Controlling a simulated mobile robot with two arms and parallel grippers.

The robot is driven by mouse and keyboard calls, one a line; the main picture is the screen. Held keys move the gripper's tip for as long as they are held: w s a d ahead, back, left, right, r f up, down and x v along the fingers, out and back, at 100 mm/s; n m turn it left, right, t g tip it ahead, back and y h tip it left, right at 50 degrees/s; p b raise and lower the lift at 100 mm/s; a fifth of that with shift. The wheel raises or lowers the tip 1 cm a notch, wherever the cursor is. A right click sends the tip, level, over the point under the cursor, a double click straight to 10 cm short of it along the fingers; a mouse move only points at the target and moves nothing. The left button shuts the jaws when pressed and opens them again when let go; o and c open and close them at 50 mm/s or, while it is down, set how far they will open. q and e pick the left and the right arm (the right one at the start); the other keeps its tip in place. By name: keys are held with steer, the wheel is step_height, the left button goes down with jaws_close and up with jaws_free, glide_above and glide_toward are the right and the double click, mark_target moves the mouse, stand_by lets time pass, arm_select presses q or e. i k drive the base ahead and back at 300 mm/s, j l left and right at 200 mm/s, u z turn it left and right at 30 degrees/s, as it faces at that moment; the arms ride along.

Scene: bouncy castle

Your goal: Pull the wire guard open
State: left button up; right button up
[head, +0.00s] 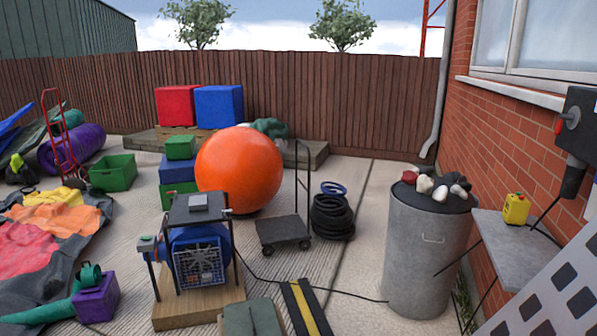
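The wire guard (198,263) is a pale grid over the front face of a blue blower (215,239). It looks closed flat against the blower, though the details of its hinge and latch are too small to tell. The blower sits inside a dark frame with a flat top (185,212), on a wooden base (182,313), left of centre. Neither of my grippers shows in the head view, and nothing is touching the guard.
A purple box (97,299) stands left of the blower. A dark trolley (283,233) and a black coiled hose (331,217) are behind right. A metal drum (422,255) stands right. A cable (335,291) crosses the floor.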

mark_target(181, 264)
steer(key=i+j+u, duration=0.35)
steer(key=i+j, duration=0.4)
